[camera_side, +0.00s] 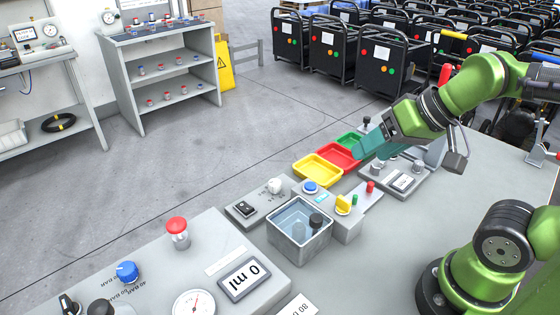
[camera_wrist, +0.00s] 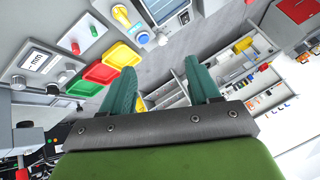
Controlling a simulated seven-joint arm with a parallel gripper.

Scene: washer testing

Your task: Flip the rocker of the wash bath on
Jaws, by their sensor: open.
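The wash bath (camera_side: 273,241) is an open square metal tank of clear water with a dark round piece inside. A flat grey plate beside it bears a small black rocker (camera_side: 245,209) and a white knob (camera_side: 275,186); its setting is too small to tell. In the wrist view the bath is at the top edge, with the dark rocker (camera_wrist: 184,18) beside it. My gripper (camera_side: 362,146) is over the red and green trays, apart from the rocker. The wrist view shows its two teal fingers (camera_wrist: 160,85) spread, with nothing between them.
A grey box with a blue button (camera_side: 310,187) and yellow knob (camera_side: 343,204) stands behind the bath. Yellow (camera_side: 320,170), red (camera_side: 340,154) and green trays lie beyond it.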

